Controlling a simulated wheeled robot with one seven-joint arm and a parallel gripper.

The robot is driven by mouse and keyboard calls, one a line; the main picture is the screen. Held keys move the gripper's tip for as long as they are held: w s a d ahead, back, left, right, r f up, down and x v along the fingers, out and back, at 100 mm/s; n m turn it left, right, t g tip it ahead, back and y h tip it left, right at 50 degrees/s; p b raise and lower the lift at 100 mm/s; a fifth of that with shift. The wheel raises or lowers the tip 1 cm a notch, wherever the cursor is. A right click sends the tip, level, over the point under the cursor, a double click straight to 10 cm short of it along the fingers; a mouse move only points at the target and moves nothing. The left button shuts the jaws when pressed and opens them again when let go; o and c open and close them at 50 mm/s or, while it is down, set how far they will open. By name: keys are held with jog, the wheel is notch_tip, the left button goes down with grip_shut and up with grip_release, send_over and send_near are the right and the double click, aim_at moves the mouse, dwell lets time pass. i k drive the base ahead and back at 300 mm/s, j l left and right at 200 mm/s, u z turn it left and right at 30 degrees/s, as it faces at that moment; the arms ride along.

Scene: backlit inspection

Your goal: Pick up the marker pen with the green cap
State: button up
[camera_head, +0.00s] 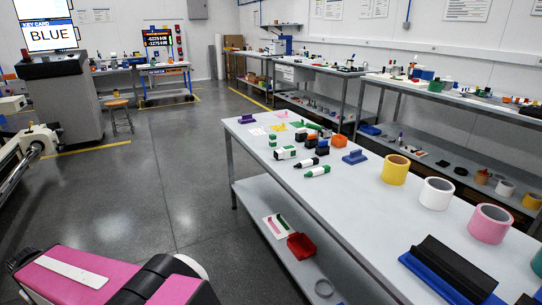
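A marker pen with a green cap (317,171) lies on its side on the near grey table (345,213), towards its left edge. Its body looks white with green at the ends. A black-and-white marker (303,163) lies just behind it. A shorter white-and-green object (284,153) lies further back to the left; its kind is hard to tell. My gripper is not seen. Pink and black parts at the bottom left seem to belong to my arm, well apart from the pen.
Yellow (394,170), white (436,194) and pink (488,223) rolls stand to the right of the pen. A blue-and-black tool (450,272) lies at the near end. A blue stamp-like object (354,157) sits behind the pen. The floor left of the table is clear.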

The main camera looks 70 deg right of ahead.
aim_at(325, 168)
jog(key=z, duration=3.2)
jog(key=k+j+z, duration=0.1)
jog(key=j+z, duration=0.15)
jog(key=k+j+z, duration=0.2)
jog(key=i+j, duration=0.1)
